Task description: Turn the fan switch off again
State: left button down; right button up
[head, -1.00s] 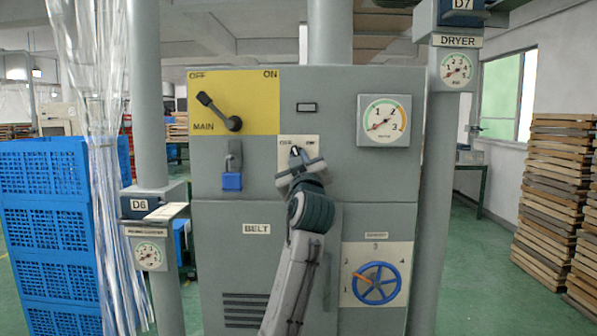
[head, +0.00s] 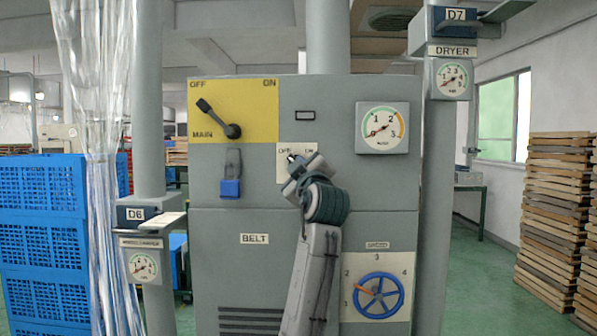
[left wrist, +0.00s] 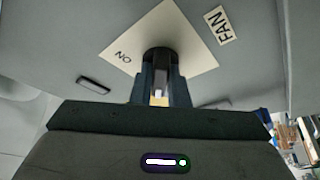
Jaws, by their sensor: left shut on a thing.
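The fan switch is a dark knob (left wrist: 160,58) on a cream plate (head: 284,165) marked OFF at left and ON at right, on the grey cabinet front. My left gripper (head: 297,168) is shut on the knob and covers most of it in the head view. The knob's dark tip shows just past the jaws, leaning up and left toward the OFF side. In the left wrist view, my left gripper (left wrist: 160,88) has its fingers around the knob, the plate's ON mark and the FAN label (left wrist: 222,25) show, and the OFF mark is hidden. My right gripper is not in view.
A gauge (head: 382,128) is at upper right, a blue handwheel (head: 378,296) at lower right. Plastic strips and blue crates (head: 40,230) stand at left.

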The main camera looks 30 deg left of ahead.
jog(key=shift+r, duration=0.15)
pick_arm(q)
jog(key=c, duration=1.4)
grip_release()
